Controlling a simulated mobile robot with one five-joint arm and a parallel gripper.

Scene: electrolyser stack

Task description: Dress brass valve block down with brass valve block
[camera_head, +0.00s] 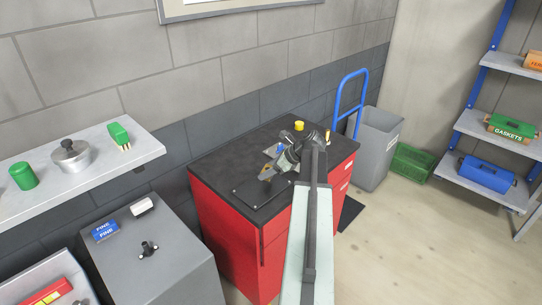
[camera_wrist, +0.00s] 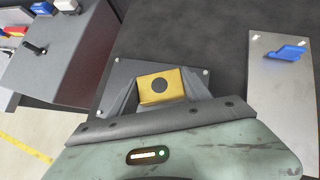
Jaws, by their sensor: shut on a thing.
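A brass valve block (camera_wrist: 161,87) with a dark round spot on its face sits between the fingers of my gripper (camera_wrist: 160,98) in the wrist view. My gripper is shut on it. The block is over a dark plate (camera_wrist: 124,76) with screws at its corners; I cannot tell whether it touches the plate. In the head view my gripper (camera_head: 268,174) is low over the black top of the red cabinet (camera_head: 225,205), and the block is mostly hidden there. I make out no second valve block for certain.
A pale plate with a blue piece (camera_wrist: 288,52) lies to the right in the wrist view. A yellow piece (camera_head: 299,126) and a small brass-coloured piece (camera_head: 327,136) stand at the worktop's back. A grey cabinet (camera_head: 150,262) is at left, a grey bin (camera_head: 376,150) behind.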

